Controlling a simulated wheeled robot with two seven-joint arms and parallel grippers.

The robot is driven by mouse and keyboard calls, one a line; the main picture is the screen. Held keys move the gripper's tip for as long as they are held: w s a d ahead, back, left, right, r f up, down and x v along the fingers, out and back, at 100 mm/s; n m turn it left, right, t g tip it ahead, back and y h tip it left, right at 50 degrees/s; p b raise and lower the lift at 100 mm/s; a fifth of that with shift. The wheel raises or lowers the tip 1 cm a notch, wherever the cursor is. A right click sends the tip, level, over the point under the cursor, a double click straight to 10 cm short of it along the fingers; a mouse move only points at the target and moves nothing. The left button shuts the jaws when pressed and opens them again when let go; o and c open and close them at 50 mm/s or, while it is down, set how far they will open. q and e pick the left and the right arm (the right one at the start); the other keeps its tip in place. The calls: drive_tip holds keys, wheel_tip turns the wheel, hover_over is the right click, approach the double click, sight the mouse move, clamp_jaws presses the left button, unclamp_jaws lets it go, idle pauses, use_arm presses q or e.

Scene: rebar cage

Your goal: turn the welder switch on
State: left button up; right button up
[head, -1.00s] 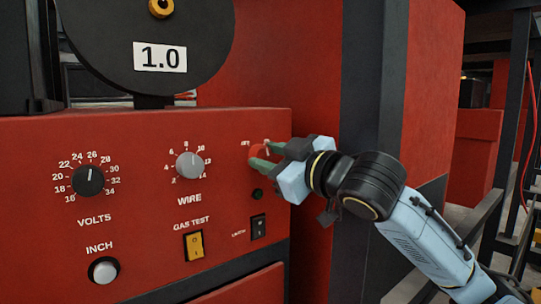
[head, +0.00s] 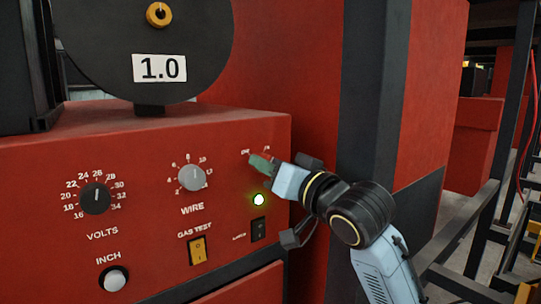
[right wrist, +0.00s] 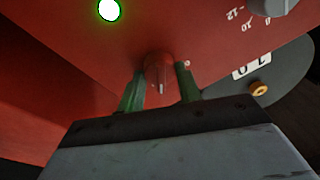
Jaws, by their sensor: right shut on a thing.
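The red rotary welder switch (right wrist: 158,68) is on the upper right of the red welder's front panel (head: 140,170). My right gripper (head: 262,164) reaches it from the right and hides most of it in the head view. In the right wrist view its green fingers (right wrist: 160,88) stand on either side of the switch knob, shut on it. The gripper is rolled, with one finger nearly in front of the other in the head view. The indicator lamp (head: 259,200) just below glows green; it also shows in the wrist view (right wrist: 109,10). My left gripper is not in view.
The wire dial (head: 191,178), volts dial (head: 96,199), yellow gas test switch (head: 197,250), small black switch (head: 258,229) and inch button (head: 115,279) share the panel. A black reel (head: 145,45) sits on top. A dark post (head: 372,90) and metal frames stand at the right.

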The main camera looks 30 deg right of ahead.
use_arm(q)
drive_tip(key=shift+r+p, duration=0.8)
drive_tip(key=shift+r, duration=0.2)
use_arm(e)
drive_tip(key=shift+m+h, duration=0.3)
drive_tip(key=shift+m, duration=0.8)
drive_tip(key=o, duration=1)
